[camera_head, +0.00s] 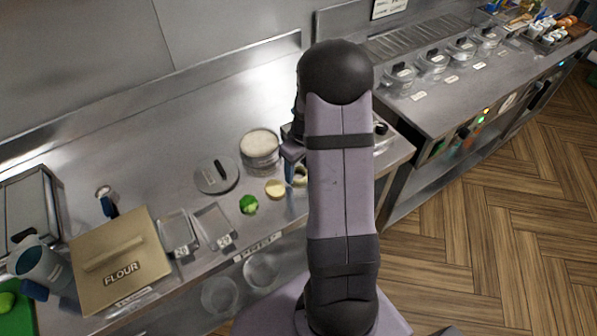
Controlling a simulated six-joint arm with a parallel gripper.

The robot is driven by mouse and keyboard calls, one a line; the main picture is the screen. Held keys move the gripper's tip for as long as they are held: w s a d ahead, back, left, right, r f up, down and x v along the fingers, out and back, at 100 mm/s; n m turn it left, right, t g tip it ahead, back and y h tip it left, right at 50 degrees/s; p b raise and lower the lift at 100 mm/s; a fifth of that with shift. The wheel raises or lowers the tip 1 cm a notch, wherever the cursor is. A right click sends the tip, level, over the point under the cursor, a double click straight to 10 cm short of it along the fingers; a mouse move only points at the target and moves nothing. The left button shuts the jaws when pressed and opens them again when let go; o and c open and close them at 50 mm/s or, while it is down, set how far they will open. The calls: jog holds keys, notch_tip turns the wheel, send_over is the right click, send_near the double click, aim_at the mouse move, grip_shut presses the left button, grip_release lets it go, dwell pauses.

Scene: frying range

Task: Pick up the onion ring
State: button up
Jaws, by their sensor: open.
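A small pale ring that looks like the onion ring (302,178) lies on the steel counter, just left of my arm and partly hidden by it. My gripper (294,168) is beside this ring, mostly hidden behind my arm, with one bluish finger showing. It is open, and I cannot tell whether a finger touches the ring. A cream-coloured round piece (275,188) lies just to the left on the counter.
A green vegetable (249,204), a round lid (216,176) and a clear tub with pale contents (260,147) sit left of my gripper. The flour bin (120,258) is farther left. Lidded pots (431,64) stand at right. The back counter is clear.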

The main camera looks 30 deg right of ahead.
jog(key=shift+f, duration=0.4)
jog(key=c, duration=0.5)
jog(key=shift+o, duration=0.2)
jog(key=shift+r, duration=0.15)
